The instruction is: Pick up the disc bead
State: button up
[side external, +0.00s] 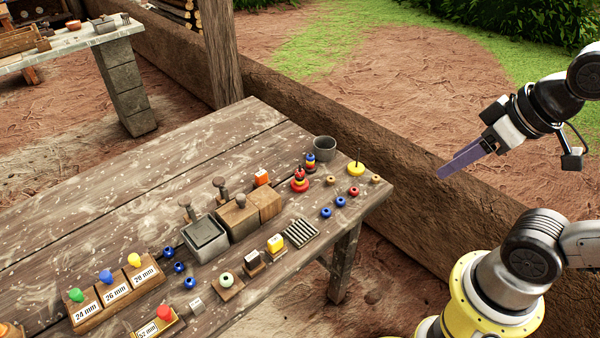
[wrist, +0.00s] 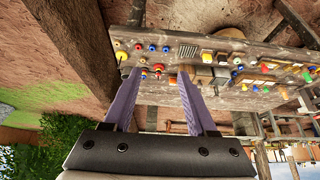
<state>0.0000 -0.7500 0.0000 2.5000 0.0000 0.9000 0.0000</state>
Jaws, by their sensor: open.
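My gripper (side external: 442,172) is open and empty, in the air off the table's right end; in the wrist view its two purple fingers (wrist: 160,76) stand apart. Several small round beads lie on the table; I cannot tell which is the disc bead. Near the right corner are a red bead (side external: 354,191), two blue beads (side external: 326,212) and two tan beads (side external: 331,180). A yellow disc with a thin upright pin (side external: 356,169) stands behind them and shows in the wrist view (wrist: 122,56). More blue beads (side external: 178,267) lie further left. None touches my gripper.
Two coloured ring stacks (side external: 299,181) and a grey cup (side external: 324,149) stand near the far edge. Mid-table are wooden and metal blocks (side external: 240,218), a ridged rack (side external: 301,232) and small stands. Labelled holders (side external: 117,291) sit at left. A low mud wall (side external: 410,165) runs behind.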

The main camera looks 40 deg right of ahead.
jog(key=shift+o, duration=0.9)
